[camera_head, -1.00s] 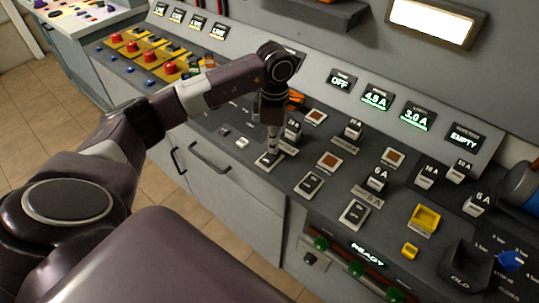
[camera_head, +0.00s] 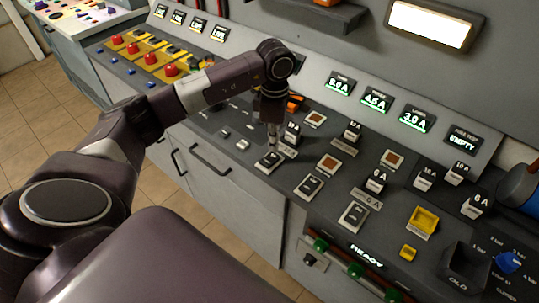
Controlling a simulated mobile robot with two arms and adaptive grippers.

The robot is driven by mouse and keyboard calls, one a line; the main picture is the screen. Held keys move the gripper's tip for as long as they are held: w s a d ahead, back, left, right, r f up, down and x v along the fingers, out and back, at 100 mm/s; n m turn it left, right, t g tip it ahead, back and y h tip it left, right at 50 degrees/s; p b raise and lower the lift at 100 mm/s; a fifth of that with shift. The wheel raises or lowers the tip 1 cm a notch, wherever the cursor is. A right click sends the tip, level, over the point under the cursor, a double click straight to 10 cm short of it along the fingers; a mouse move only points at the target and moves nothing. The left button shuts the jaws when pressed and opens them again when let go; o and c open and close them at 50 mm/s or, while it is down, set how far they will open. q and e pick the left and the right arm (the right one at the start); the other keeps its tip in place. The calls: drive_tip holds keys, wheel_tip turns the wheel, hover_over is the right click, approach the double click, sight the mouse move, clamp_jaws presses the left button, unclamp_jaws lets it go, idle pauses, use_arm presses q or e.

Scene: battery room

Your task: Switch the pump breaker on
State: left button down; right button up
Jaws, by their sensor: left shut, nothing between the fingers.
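The breaker rocker nearest my left gripper (camera_head: 272,142) sits on a pale plate at the left of the breaker row; I take this rocker (camera_head: 269,161) for the pump breaker, though its label is too small to read. My left gripper is shut and empty, pointing down just above and behind the rocker, apart from it. The leftmost display (camera_head: 340,84) of the lit row reads about 8.0 A in green. My right gripper is not in view.
Two more rockers (camera_head: 309,187) (camera_head: 354,216) lie to the right. Upright fuse blocks (camera_head: 376,180) stand close by. A yellow socket (camera_head: 423,221) and a dark OLD bin (camera_head: 466,265) are further right. Red buttons (camera_head: 151,58) are at the left.

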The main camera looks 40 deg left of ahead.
sight(274, 155)
use_arm(q)
drive_tip(key=shift+r+p, duration=1.2)
drive_tip(key=shift+r, duration=1.1)
